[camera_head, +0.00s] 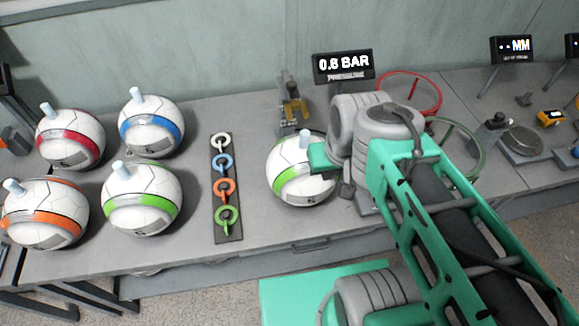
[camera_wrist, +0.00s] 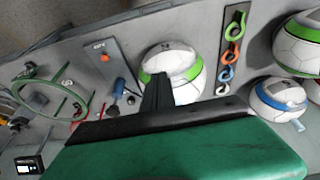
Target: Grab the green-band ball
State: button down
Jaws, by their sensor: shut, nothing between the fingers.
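Two white balls with green bands show. One (camera_head: 142,200) stands at the front of the left group, with a pale peg on top. The other (camera_head: 297,185) stands alone right of the ring strip, its right side partly hidden by my arm. My gripper (camera_head: 318,156) is at the upper right of this lone ball, by its peg. In the wrist view my shut, empty fingers (camera_wrist: 157,88) overlap the lone ball (camera_wrist: 187,67); I cannot tell whether they touch it. The left-group green-band ball also shows at the wrist view's right edge (camera_wrist: 300,50).
Red-band (camera_head: 70,139), blue-band (camera_head: 151,126) and orange-band (camera_head: 45,213) balls stand close by on the grey table (camera_head: 262,228). A dark strip (camera_head: 233,232) holds colored rings. A "0.6 BAR" display (camera_head: 343,66) and red (camera_head: 438,93) and green (camera_head: 478,137) hoops stand behind my arm.

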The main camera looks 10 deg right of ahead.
aim_at(288, 169)
jog(key=u, duration=2.2)
jog(key=k, duration=1.2)
jog(key=u, duration=0.1)
jog(key=i, duration=0.5)
